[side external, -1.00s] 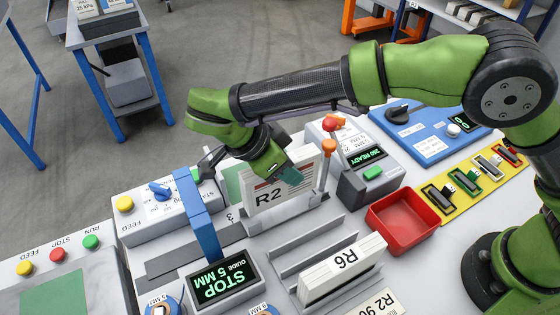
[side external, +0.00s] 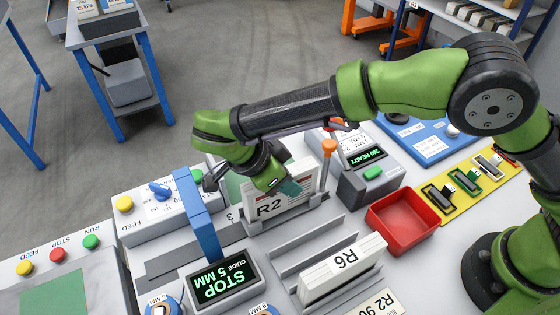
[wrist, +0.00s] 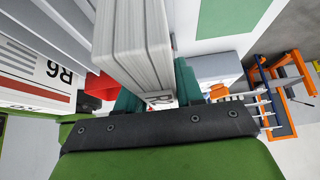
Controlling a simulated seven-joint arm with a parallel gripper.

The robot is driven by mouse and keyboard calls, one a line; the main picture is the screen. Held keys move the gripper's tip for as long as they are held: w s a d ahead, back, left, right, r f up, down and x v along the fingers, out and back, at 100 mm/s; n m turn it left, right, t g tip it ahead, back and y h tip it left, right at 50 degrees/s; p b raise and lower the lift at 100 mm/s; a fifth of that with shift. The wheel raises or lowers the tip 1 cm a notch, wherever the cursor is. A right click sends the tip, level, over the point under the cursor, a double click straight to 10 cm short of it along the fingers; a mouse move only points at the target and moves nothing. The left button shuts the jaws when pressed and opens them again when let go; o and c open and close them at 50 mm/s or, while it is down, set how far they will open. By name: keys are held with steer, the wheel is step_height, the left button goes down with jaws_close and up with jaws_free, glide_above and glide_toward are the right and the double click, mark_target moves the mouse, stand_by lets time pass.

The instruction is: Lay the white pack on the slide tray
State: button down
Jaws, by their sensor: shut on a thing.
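My gripper (side external: 289,188) is shut on the white pack marked R2 (side external: 272,205), which it holds on edge from above. In the wrist view, the R2 pack (wrist: 146,45) stands between the teal fingers of my gripper (wrist: 160,92), its layered edge facing the camera. A second white pack, R6 (side external: 342,272), stands in a slotted grey rack nearer the camera. It also shows in the wrist view (wrist: 35,55).
A red bin (side external: 402,220) lies to the right. A blue post (side external: 197,215) and a STOP GUIDE 5 MM display (side external: 222,281) stand to the left. An orange-topped post (side external: 327,165) and a READY console (side external: 368,165) are close behind the pack.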

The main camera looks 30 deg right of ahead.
steer(key=shift+f, duration=0.5)
steer(key=c, duration=0.6)
jaws_free()
steer(key=shift+c, duration=0.2)
